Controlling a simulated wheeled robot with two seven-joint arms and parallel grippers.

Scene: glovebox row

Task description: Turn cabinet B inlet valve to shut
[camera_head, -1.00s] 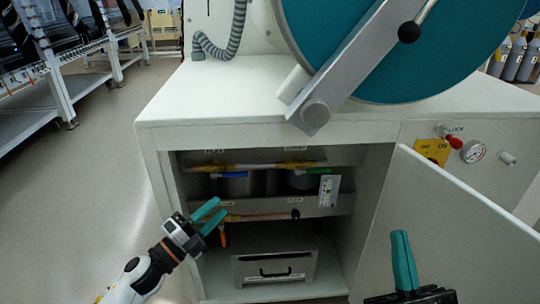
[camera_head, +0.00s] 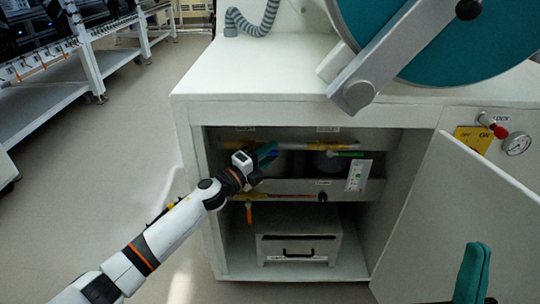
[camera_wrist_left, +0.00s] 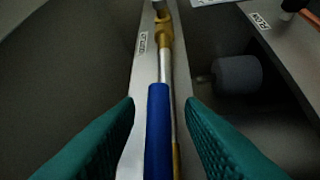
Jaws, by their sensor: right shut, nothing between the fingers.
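A blue valve handle (camera_wrist_left: 158,130) lies along a pipe with a brass fitting (camera_wrist_left: 164,28) in the left wrist view. It lies between the spread fingers of my left gripper (camera_wrist_left: 160,100), with no clear contact on either side. In the head view my left gripper (camera_head: 266,153) reaches into the open cabinet (camera_head: 194,150) at the upper pipe and hides most of that handle. Labels are too small to read surely. My right gripper (camera_head: 474,266) is shut and empty at lower right.
The open cabinet door (camera_head: 462,215) stands to the right. A lower pipe with an orange handle (camera_head: 249,212) runs below the gripper, above a drawer box (camera_head: 297,246). A white tag (camera_head: 357,175) hangs at the right. Floor at left is clear.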

